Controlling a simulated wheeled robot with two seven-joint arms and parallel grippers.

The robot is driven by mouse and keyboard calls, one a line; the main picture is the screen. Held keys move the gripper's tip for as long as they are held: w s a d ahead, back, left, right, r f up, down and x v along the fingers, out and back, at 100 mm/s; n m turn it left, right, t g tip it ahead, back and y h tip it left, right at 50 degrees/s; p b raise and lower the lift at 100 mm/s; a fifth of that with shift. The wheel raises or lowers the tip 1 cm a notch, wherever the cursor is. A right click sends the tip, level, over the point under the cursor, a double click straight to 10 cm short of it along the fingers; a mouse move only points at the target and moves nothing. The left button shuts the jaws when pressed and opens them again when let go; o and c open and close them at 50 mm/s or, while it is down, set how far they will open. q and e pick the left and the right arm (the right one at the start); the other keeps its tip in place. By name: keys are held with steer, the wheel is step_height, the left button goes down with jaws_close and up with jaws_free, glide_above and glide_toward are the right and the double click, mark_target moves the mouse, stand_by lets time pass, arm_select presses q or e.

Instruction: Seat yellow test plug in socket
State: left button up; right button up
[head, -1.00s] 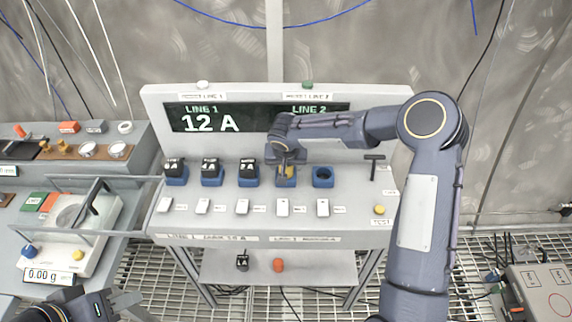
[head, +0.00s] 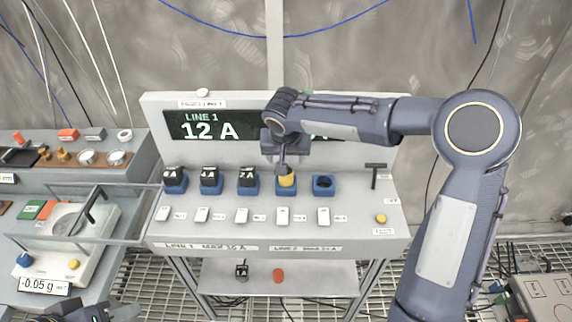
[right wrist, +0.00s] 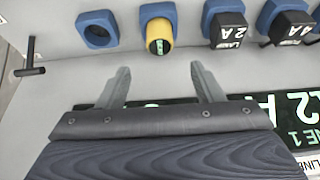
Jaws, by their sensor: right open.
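The yellow test plug (head: 287,181) stands in the fourth blue socket (head: 286,192) from the left on the bench panel. In the right wrist view the yellow plug (right wrist: 159,36) sits in its blue socket with its dark, green-marked end facing the camera. My right gripper (head: 284,167) is just above and behind the plug in the head view. In the right wrist view its two fingers (right wrist: 156,84) are spread apart and empty, clear of the plug. My left gripper (head: 85,312) is at the bottom left edge, partly cut off; its jaws are unclear.
Three black plugs (head: 210,175) stand in sockets to the left. The socket (head: 323,186) to the right is empty. White switches (head: 241,215) line the front, with a black T-handle (head: 375,172) at right. A lower shelf (head: 320,280) holds a black plug and a red-orange piece.

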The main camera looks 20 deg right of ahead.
steer(key=s+d+r+n+y, duration=0.1)
steer(key=s+d+r, duration=0.25)
steer(key=s, duration=0.55)
steer(key=s+d+r, duration=0.2)
steer(key=s+d, duration=0.2)
steer(key=s, duration=0.5)
steer(key=s+a+f+y, duration=0.1)
steer(key=s+y, duration=0.1)
steer(key=s, duration=0.5)
steer(key=s+a+f+t+y, duration=0.1)
steer(key=s+y, duration=0.1)
steer(key=s, duration=0.4)
steer(key=shift+s+a+f+n, duration=0.3)
steer(key=shift+s+a+f, duration=0.05)
